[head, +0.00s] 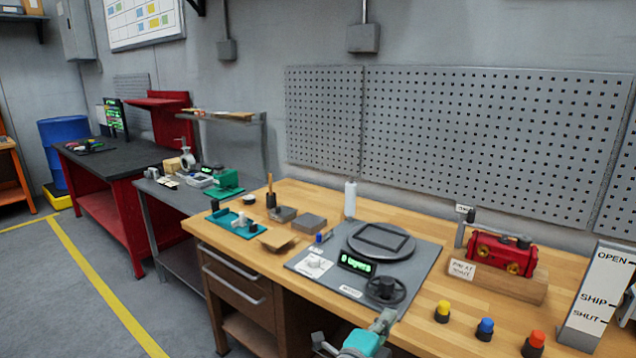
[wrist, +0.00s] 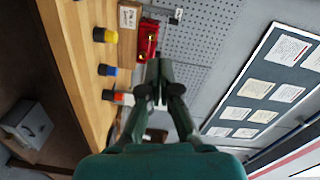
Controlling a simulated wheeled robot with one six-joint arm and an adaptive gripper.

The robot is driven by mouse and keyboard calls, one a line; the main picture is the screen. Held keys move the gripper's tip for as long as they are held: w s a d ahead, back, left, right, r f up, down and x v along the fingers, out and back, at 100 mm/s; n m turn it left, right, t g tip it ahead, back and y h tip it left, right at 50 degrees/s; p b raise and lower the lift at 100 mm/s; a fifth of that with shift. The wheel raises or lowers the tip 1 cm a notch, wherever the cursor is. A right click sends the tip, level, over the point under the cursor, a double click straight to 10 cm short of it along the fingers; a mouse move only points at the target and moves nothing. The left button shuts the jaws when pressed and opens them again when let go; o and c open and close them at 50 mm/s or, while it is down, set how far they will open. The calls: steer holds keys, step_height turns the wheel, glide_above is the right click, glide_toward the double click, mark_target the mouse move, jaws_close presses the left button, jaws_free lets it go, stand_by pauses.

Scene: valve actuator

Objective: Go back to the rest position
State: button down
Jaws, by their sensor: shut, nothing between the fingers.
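My gripper (head: 388,316) shows at the bottom of the head view, teal at its body, in front of the grey plate's near edge. In the wrist view my gripper (wrist: 159,66) has its two dark fingers together at the tips, with nothing between them. The red valve actuator (head: 503,255) sits on a wooden block at the right of the bench. It also shows in the wrist view (wrist: 148,36), beyond the fingertips. I cannot tell the exact distance between my fingers and the bench.
The grey plate (head: 330,283) carries a round turntable (head: 381,240), a green display (head: 356,265) and a black handwheel (head: 385,289). Yellow (head: 442,311), blue (head: 485,329) and orange (head: 534,343) knobs stand at the front right.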

steer(key=s+d+f+n+y, duration=0.3)
steer(key=s+f+n+y, duration=0.5)
steer(key=s+f+n, duration=1.05)
steer(key=s+f+n+y, duration=0.1)
steer(key=s+f, duration=0.1)
steer(key=s, duration=0.7)
steer(key=s+f+n+y, duration=0.1)
steer(key=s+f+y, duration=0.15)
steer(key=s, duration=0.65)
steer(key=s+d+r+n, duration=0.1)
steer(key=s+r, duration=0.2)
steer(key=s, duration=0.3)
steer(key=s+r+n+h, duration=0.1)
steer(key=s+r, duration=0.3)
steer(key=s, duration=0.2)
steer(key=shift+s+d+r+t, duration=0.15)
steer(key=shift+s+d+t, duration=0.15)
steer(key=shift+s+d, duration=0.1)
